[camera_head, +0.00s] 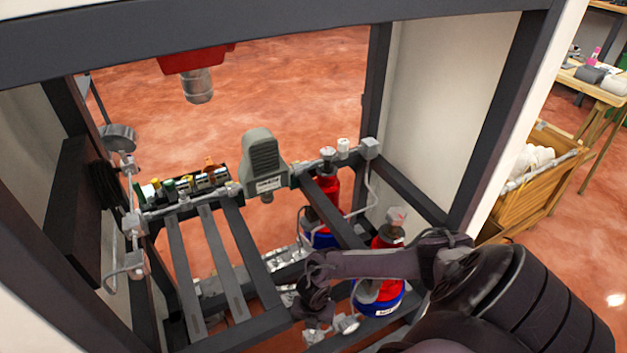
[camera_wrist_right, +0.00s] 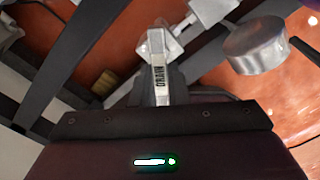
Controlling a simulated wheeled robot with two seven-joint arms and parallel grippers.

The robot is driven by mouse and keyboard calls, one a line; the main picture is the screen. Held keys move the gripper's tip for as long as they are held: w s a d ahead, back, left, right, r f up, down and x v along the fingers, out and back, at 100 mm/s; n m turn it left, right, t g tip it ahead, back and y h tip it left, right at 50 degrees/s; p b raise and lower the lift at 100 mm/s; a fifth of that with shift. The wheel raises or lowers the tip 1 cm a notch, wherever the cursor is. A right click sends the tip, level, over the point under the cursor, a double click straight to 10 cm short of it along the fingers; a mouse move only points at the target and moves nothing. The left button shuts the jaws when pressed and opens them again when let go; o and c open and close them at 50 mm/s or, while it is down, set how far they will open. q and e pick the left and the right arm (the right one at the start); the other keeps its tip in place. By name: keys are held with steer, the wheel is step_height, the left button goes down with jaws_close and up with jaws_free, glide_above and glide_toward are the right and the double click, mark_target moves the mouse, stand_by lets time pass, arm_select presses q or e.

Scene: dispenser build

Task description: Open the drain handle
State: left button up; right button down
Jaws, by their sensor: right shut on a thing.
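The drain handle (camera_wrist_right: 158,68) is a narrow silver lever marked "DRAIN" in the right wrist view, standing out from a metal fitting (camera_wrist_right: 163,38). My right gripper (camera_wrist_right: 158,92) is shut on the handle, which lies in line with the middle of the wrist; the fingers are mostly hidden behind the wrist housing. In the head view my right arm comes in from the right, and its gripper (camera_head: 312,305) is low in the frame among pipe fittings. There the arm hides the handle. My left gripper is not in view.
A dark frame (camera_head: 250,255) with slats surrounds the work area. Red bottles with blue bases (camera_head: 380,290) stand close beside my right arm. A grey dispenser head (camera_head: 263,160) and pipes run across the frame. A round metal part (camera_wrist_right: 255,48) is near the handle.

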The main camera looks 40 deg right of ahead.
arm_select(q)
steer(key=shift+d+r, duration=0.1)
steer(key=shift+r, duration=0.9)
arm_select(e)
steer(key=shift+n, duration=0.8)
steer(key=c, duration=1.4)
jaws_free()
steer(key=shift+r, duration=0.15)
